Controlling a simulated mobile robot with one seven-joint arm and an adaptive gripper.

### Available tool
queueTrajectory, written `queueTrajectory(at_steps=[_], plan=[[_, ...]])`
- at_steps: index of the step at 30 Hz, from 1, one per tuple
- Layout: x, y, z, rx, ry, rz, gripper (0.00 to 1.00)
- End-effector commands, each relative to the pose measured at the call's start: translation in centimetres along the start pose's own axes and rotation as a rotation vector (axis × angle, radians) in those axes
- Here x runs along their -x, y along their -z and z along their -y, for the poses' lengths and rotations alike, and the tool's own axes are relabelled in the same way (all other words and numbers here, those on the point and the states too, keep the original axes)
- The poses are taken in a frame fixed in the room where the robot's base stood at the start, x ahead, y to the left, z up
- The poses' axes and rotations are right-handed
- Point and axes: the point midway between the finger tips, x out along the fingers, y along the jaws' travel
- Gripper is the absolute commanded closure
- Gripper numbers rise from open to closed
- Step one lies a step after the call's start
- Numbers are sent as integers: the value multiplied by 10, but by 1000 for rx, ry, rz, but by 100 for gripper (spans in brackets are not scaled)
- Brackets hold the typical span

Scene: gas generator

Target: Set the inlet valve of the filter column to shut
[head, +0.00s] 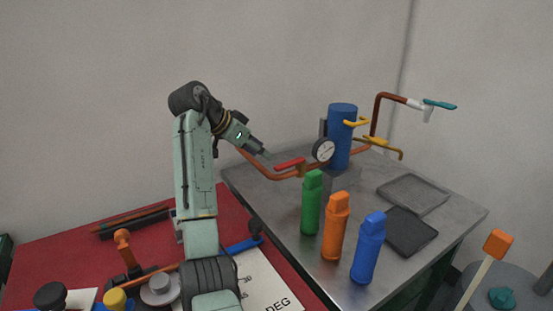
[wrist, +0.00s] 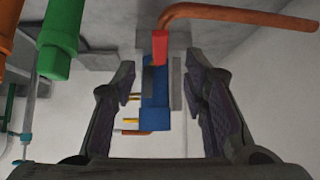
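The filter column (head: 342,135) is an upright blue cylinder on the grey table, with a dial gauge (head: 323,150) at its left. A copper pipe (head: 256,166) runs in from the left and carries a valve with a red lever (head: 290,163). In the head view the lever lies roughly along the pipe. My gripper (head: 262,153) is just up and left of the lever, apart from it. In the wrist view my gripper (wrist: 163,95) is open and empty. The red lever (wrist: 160,48) shows between and beyond its fingers, with the blue column (wrist: 155,95) behind.
Green (head: 311,203), orange (head: 336,228) and blue (head: 368,248) bottles stand along the table's near side. Yellow levers (head: 356,122) and a teal lever (head: 440,104) sit on other pipework. Dark trays (head: 408,231) lie at right. A red bench (head: 60,245) holds tools.

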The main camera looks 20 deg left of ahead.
Motion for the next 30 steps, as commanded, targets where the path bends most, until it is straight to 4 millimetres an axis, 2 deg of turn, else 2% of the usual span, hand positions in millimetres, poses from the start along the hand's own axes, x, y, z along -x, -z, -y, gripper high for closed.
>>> queueTrajectory(at_steps=[6,13,18,25,30], plan=[[-42,2,-1,0,-4,2,60],[-75,1,-1,0,-2,1,60],[-84,1,0,-1,0,0,60],[-86,0,0,-1,0,0,60],[-85,0,0,-1,0,0,70]])
